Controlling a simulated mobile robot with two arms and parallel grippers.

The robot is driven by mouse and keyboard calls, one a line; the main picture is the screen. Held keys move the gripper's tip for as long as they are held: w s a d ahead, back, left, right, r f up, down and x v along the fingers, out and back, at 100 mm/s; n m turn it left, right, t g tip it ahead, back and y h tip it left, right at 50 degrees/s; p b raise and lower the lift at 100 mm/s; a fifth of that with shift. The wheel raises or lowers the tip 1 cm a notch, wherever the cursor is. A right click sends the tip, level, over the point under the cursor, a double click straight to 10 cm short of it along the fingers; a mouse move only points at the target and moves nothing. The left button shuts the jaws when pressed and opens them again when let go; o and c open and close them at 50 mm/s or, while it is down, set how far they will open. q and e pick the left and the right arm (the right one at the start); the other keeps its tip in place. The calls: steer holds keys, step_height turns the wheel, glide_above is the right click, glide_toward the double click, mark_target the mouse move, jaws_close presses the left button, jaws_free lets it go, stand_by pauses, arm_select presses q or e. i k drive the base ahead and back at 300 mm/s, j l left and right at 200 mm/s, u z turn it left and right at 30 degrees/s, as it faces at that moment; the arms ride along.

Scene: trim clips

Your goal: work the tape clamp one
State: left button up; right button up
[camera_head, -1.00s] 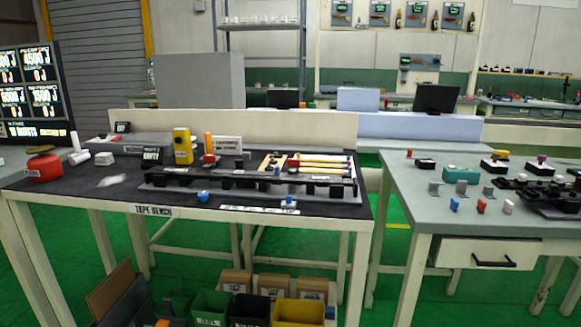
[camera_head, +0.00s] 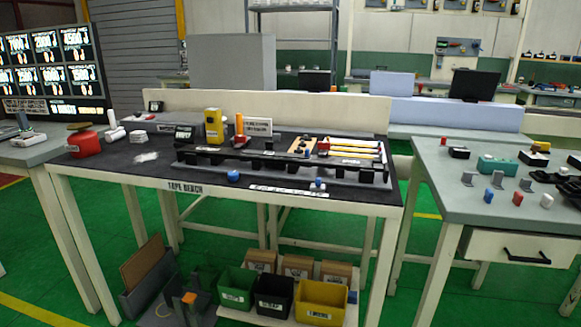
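A table labelled "TAPE BENCH" (camera_head: 186,188) stands ahead with a dark top. On it a long black bar (camera_head: 270,160) with several dark blocks along it rests on a grey base strip (camera_head: 335,180). A blue knob (camera_head: 233,176) lies in front of the bar on the left, and a small blue-and-white piece (camera_head: 318,184) sits at the front right. I cannot tell which of these parts is tape clamp one. Neither of my grippers is in view.
A yellow device (camera_head: 214,126), an orange cylinder (camera_head: 239,124) and a red round object (camera_head: 84,144) stand on the bench. Bins, including a yellow one (camera_head: 320,303), sit below. A second grey table (camera_head: 455,190) stands at right. Green floor (camera_head: 110,255) shows between the tables.

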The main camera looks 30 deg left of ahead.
mark_target(324, 146)
steer(key=i+j, duration=0.35)
steer(key=j, duration=0.15)
steer(key=i+j, duration=0.4)
steer(key=j, duration=0.15)
